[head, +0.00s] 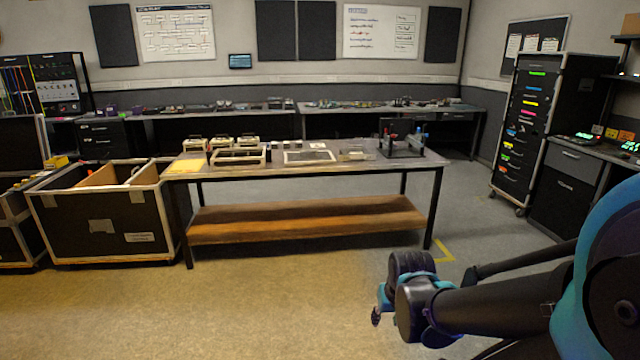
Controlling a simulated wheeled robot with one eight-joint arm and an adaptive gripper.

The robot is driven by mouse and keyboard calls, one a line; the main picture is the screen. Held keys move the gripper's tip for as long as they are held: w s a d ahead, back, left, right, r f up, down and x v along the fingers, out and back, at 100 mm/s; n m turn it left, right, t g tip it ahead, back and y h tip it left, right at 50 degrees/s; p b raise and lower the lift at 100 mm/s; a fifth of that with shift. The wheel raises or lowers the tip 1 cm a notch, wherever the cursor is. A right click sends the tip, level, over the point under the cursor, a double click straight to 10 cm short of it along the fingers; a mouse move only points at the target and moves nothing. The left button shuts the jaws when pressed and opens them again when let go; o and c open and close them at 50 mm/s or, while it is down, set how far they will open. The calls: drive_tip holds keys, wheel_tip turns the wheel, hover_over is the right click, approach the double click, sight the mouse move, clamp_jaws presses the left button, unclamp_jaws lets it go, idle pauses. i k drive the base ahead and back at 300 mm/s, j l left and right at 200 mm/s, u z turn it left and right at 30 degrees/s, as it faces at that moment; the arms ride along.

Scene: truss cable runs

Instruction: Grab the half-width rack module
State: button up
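I cannot single out the half-width rack module for certain at this distance. Several small pale boxes (221,143) stand along the back left of the middle table (420,160). In front of them lie a wood-edged tray (238,157) and a pale-framed tray (309,157). A dark open frame (401,140) with red and blue parts stands at the table's right end. My arm reaches in from the lower right, and its end with my gripper (381,304) is in front of the table, apart from everything on it. Its fingers are too unclear to tell whether they are open.
A black flight case (110,225) with an open top stands left of the table. The table has a wooden lower shelf (300,218). A tall rack (530,125) and a dark cabinet (563,190) stand at the right. The floor before the table is clear.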

sight(346, 155)
drive_tip(key=i, duration=2.4)
drive_tip(key=i+j+z, duration=0.1)
drive_tip(key=i, duration=1.15)
